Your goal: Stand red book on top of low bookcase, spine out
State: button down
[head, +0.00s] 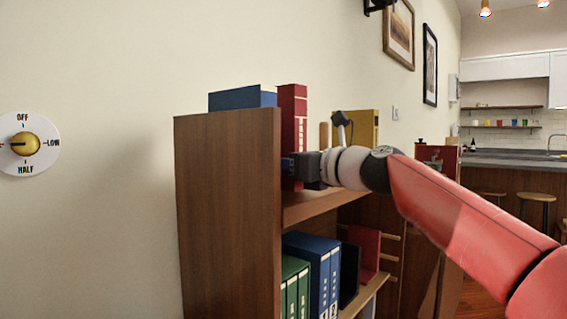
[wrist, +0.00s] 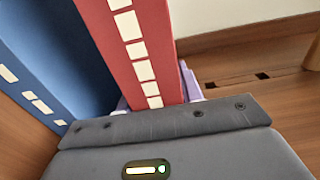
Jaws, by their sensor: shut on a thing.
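The red book (head: 293,115) is upright at the front of the low bookcase (head: 228,210), just right of its raised end panel. Its spine, marked in white, faces out towards my gripper; the spine also shows in the wrist view (wrist: 138,62). My gripper (head: 293,168) is shut on the lower part of the red book, with pale purple finger parts on either side of it in the wrist view (wrist: 157,97). The book's lower end is near the top board (head: 310,207); I cannot tell whether it touches.
A blue book (head: 242,98) stands left of the red book, close beside it in the wrist view (wrist: 50,60). A yellow book (head: 365,128) stands further along. A dial (head: 25,144) is on the wall.

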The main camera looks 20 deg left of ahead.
jog(key=shift+f, duration=0.1)
jog(key=c, duration=1)
grip_release()
jog(key=shift+o, duration=0.8)
jog(key=shift+d+f, duration=0.1)
jog(key=shift+f, duration=0.05)
jog(key=b+v, duration=0.3)
jog(key=v, duration=0.3)
jog(key=shift+s+d, duration=0.1)
jog(key=shift+d, duration=0.05)
jog(key=shift+s+d+b, duration=0.3)
jog(key=shift+d+b, duration=0.15)
jog(key=shift+d, duration=0.15)
